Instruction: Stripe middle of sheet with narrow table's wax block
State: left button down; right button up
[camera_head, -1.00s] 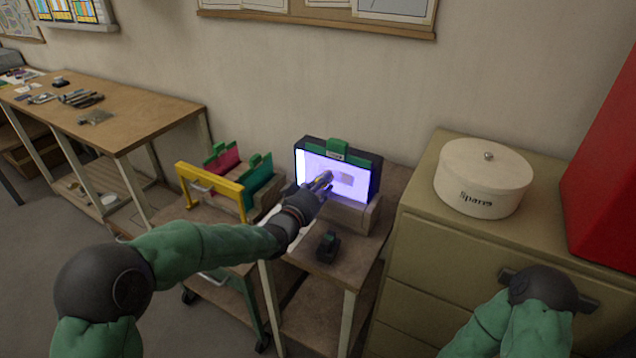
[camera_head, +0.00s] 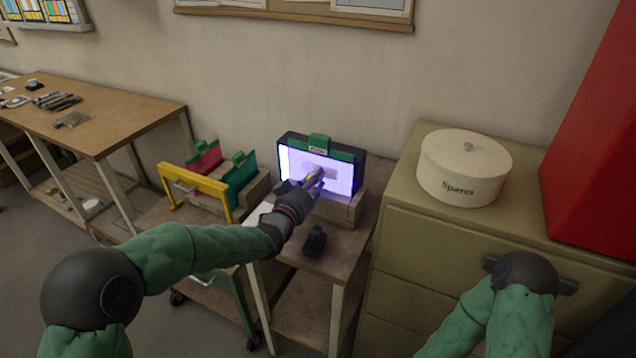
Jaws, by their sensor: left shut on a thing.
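A bright white-violet sheet (camera_head: 338,180) stands upright in a dark frame with a green clip on top, on the narrow table (camera_head: 340,262). A faint greyish mark (camera_head: 316,166) shows near the sheet's middle. My left gripper (camera_head: 313,180) is shut on a small block, mostly hidden by the fingers, in front of the sheet's middle. I cannot tell whether the block touches the sheet. My right gripper is not seen; only my right arm shows at the lower right.
A small dark green-and-black object (camera_head: 315,241) sits on the narrow table's front. A cart left of it holds a yellow rail (camera_head: 196,183) and pink and green panels (camera_head: 240,176). A drawer cabinet (camera_head: 455,232) with a round white "Spares" tin (camera_head: 464,168) stands right.

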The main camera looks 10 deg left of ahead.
pick_arm(q)
jog(key=shift+w+a+r, duration=0.1)
jog(key=shift+w+a, duration=0.25)
jog(key=shift+a, duration=0.6)
jog(key=shift+w+a+f, duration=0.1)
jog(key=shift+w+a, duration=0.25)
jog(key=shift+a, duration=0.65)
jog(key=shift+w+a+r, duration=0.1)
jog(key=shift+w+a, duration=0.25)
jog(key=shift+a, duration=0.6)
jog(key=v, duration=0.6)
jog(key=shift+s, duration=0.1)
jog(key=shift+v, duration=1.4)
